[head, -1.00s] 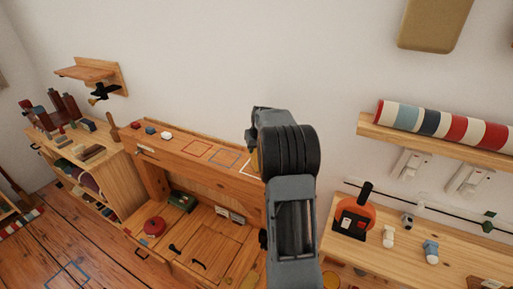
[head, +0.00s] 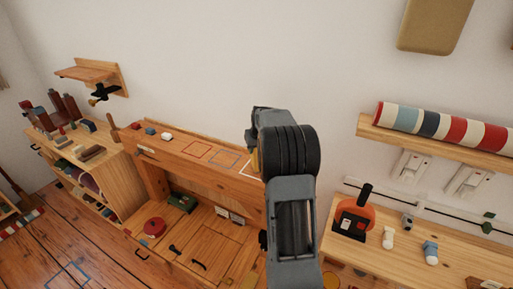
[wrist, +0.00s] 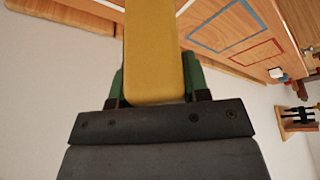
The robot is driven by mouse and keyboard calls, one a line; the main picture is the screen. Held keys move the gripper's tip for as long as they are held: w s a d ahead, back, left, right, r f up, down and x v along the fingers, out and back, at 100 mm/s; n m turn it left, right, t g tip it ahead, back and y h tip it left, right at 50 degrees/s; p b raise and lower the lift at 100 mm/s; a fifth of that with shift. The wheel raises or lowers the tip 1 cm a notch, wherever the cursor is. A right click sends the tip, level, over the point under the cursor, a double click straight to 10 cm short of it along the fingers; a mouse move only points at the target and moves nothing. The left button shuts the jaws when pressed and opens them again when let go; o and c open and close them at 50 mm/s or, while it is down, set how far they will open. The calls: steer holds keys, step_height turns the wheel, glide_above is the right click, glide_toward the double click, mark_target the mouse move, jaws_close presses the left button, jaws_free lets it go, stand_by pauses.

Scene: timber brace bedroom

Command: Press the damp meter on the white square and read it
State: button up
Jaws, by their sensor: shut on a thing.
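The damp meter is a long yellow block (wrist: 150,50) in the wrist view, with its near end between the green-sided jaws of my gripper (wrist: 156,92). My gripper is shut on it. In the head view only a yellow sliver of the meter (head: 254,161) shows left of my arm, and my arm hides the jaws. The white square (head: 245,172) is an outline on the wooden bench top, partly hidden behind my arm. The meter's far end is out of the wrist view, so I cannot tell whether it touches the square. No reading is visible.
Blue (head: 224,159) and orange (head: 196,149) outlines lie left of the white square. Small blocks (head: 150,131) sit farther left on the bench top. A shelf with a striped roll (head: 440,125) and a table with an orange-and-black object (head: 354,217) stand to the right.

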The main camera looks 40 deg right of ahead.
steer(key=shift+r+p, duration=1.9)
steer(key=shift+r, duration=1.35)
